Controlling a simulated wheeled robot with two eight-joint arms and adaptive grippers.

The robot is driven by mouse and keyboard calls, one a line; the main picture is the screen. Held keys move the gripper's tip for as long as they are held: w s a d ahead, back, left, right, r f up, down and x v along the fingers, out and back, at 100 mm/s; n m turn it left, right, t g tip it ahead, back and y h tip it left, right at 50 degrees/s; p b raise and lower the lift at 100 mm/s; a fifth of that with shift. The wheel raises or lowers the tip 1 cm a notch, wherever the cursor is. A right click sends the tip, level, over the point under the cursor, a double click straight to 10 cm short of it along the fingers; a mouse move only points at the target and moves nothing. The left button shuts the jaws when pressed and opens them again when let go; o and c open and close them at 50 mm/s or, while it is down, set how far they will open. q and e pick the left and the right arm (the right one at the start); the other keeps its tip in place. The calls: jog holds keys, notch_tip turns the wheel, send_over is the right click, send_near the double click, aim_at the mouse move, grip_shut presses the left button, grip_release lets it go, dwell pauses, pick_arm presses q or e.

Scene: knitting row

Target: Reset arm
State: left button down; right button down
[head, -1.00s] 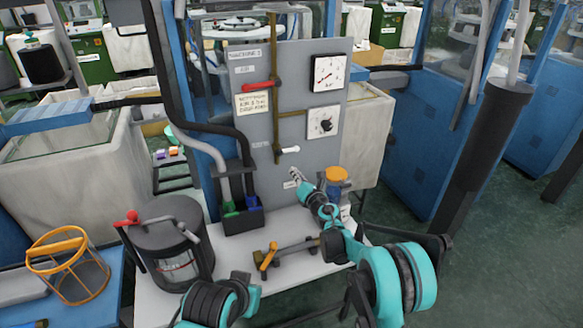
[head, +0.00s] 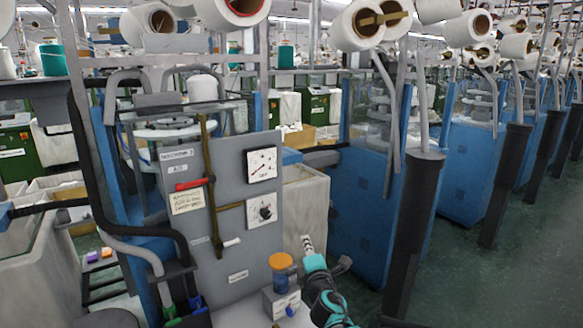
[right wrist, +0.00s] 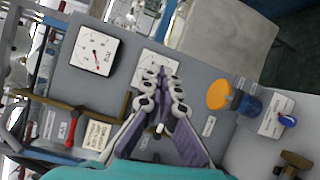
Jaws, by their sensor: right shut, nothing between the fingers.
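My right gripper (head: 307,244) is at the lower middle of the head view, in front of the pale bin and to the right of the grey machine panel (head: 232,262). In the right wrist view its fingers (right wrist: 163,80) are together and empty, with the panel behind them. The panel carries two white dials, the upper one (head: 262,165) and the lower one (head: 264,211). My left gripper is not in view.
A dark post (head: 413,240) and blue machines (head: 362,165) stand to the right. Green floor (head: 455,270) is open at the lower right.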

jog(key=s+d+m+g+h, duration=0.4)
jog(key=s+d+m+h, duration=0.1)
jog(key=s+d+m, duration=0.8)
jog(key=s+f+m+g+y, duration=0.1)
jog(key=s+f+m+g, duration=0.2)
jog(key=s, duration=0.9)
jog(key=s+f+m+g+y, duration=0.1)
jog(key=s+f+m+g, duration=0.2)
jog(key=s+f, duration=0.6)
jog(key=s+d+m, duration=0.1)
jog(key=s+m, duration=0.1)
jog(key=s, duration=0.1)
jog(key=shift+s+f+m+g, duration=0.25)
jog(key=shift+s+m+g, duration=0.05)
jog(key=shift+s+m, duration=0.1)
